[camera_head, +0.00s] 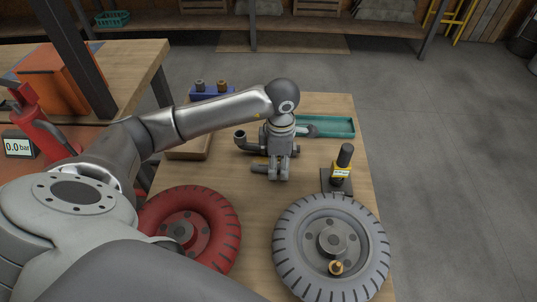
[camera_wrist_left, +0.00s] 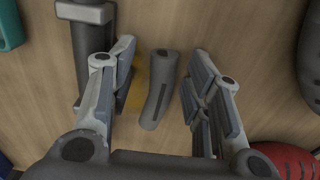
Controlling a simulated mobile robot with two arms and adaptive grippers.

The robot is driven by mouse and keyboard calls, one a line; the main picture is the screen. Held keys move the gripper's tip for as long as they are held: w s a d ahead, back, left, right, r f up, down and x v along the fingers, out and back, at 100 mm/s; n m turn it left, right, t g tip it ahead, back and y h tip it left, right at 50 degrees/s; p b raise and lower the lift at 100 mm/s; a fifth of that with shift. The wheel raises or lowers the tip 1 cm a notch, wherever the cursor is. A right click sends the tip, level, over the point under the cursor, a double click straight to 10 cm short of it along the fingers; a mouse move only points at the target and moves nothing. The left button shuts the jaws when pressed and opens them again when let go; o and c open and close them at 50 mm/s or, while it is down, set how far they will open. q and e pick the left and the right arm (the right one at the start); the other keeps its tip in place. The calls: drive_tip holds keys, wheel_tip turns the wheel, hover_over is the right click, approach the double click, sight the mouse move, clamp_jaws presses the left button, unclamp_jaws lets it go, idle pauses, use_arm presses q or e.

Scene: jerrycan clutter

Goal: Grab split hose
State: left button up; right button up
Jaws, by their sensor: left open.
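The split hose (camera_wrist_left: 157,100) is a short, slightly bent grey tube with a dark slit along it. It lies on the wooden table, and part of it shows in the head view (camera_head: 259,168) beside my gripper. My left gripper (camera_head: 278,176) points down over it. In the left wrist view the open fingers (camera_wrist_left: 162,55) stand on either side of the hose, with a gap on both sides. The gripper hides the rest of the hose in the head view. My right gripper is not in view.
A dark elbow pipe (camera_head: 241,139) lies just behind the hose. A teal tray (camera_head: 338,127) is at the back right. A yellow-labelled tool (camera_head: 341,170) stands to the right. A red wheel (camera_head: 222,212) and a grey wheel (camera_head: 287,258) lie in front.

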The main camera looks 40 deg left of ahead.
use_arm(q)
clamp_jaws()
